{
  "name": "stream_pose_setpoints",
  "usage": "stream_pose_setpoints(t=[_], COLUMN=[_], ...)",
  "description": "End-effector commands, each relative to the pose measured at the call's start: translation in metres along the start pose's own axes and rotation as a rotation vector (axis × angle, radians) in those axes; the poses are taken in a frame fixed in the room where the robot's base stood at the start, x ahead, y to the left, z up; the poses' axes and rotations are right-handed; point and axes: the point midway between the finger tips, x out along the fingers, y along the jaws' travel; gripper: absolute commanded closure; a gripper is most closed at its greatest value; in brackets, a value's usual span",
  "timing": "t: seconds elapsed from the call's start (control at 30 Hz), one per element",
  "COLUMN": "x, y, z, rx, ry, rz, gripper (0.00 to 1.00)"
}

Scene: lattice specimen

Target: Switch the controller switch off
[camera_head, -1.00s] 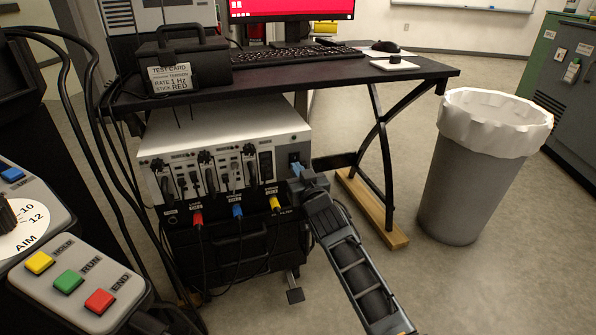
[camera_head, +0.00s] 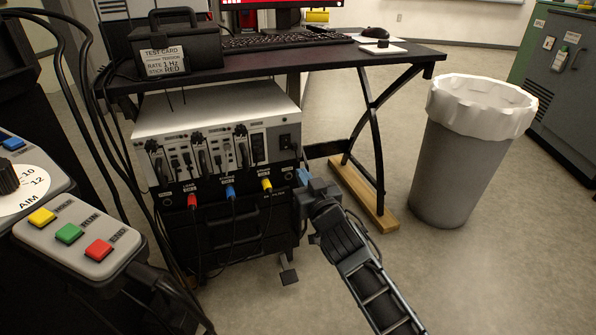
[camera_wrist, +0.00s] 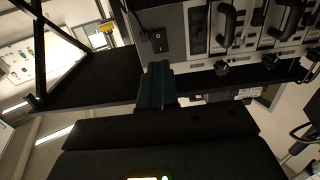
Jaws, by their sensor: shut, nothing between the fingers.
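The controller (camera_head: 215,108) is a pale box under the desk with cables and handles on its front. Its black switch (camera_head: 285,141) is at the right end of the front panel. The switch also shows in the wrist view (camera_wrist: 158,40), near the top, on a grey panel; its on or off position is too small to tell. My gripper (camera_head: 303,178) is below and a little right of the switch, apart from it. In the wrist view my gripper's shut fingers (camera_wrist: 155,82) point up toward the panel just below the switch, with nothing between them.
The desk (camera_head: 300,62) stands over the controller, with its black leg (camera_head: 368,130) and wooden foot (camera_head: 365,195) to the right. Red, blue and yellow plugs hang below the panel. A bin (camera_head: 455,170) stands farther right. A button box (camera_head: 85,235) is at the left.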

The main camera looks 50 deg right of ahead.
Motion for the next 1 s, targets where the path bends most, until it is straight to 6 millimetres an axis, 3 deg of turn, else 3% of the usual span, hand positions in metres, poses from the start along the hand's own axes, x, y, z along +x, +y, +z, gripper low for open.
stream_pose_setpoints(t=[0.23,1.0], x=[-0.021,-0.022], y=[0.0,0.0], z=[0.001,0.0], rx=[0.0,0.001], ry=[0.0,0.0], rz=[0.0,0.0], gripper=[1.0,1.0])
